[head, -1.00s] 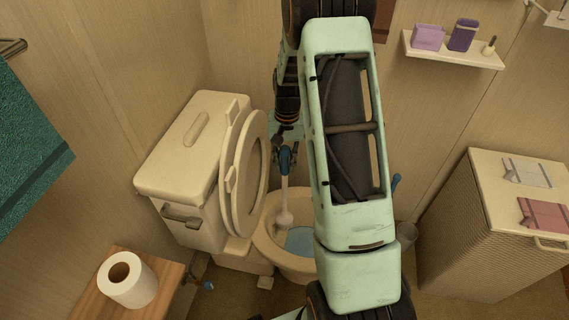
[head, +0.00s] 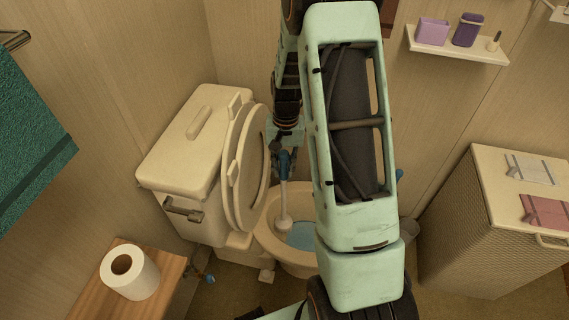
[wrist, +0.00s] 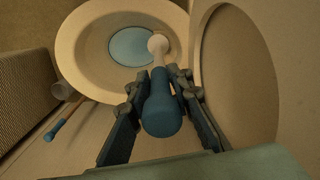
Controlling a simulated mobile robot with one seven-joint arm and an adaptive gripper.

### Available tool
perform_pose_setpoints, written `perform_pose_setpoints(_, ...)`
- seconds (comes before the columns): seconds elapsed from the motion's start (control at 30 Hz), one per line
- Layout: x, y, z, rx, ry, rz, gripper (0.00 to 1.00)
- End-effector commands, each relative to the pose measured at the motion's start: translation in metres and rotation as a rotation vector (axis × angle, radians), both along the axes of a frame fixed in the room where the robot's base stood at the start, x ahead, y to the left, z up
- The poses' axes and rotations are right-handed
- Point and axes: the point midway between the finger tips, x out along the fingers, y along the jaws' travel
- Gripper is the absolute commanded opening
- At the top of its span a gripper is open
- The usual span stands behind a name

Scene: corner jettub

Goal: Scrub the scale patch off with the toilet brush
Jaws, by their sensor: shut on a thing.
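The toilet brush (head: 284,200) has a blue handle, a white shaft and a pale round head. My gripper (head: 284,152) is shut on its blue handle, which also shows in the wrist view (wrist: 161,108) between the two fingers (wrist: 158,88). The brush hangs nearly upright, its head inside the toilet bowl (head: 268,243), by the inner left wall in the head view. In the wrist view the head lies at the edge of the blue water (wrist: 130,46). I cannot make out the scale patch; the brush head or my arm may hide it.
The raised lid and seat (head: 245,170) stand close left of my gripper, before the cistern (head: 190,150). A second blue-handled tool (wrist: 62,122) leans in a holder beside the bowl. A toilet roll (head: 130,272) stands on a wooden top; a ribbed hamper (head: 480,235) is at right.

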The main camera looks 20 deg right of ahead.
Motion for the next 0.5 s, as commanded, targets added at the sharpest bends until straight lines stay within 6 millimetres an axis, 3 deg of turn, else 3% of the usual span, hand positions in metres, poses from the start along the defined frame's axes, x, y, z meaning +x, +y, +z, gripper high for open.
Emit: perform_pose_setpoints(0.5,0.0083,-0.0057,0.0000,-0.002,-0.004,-0.003,0.00)
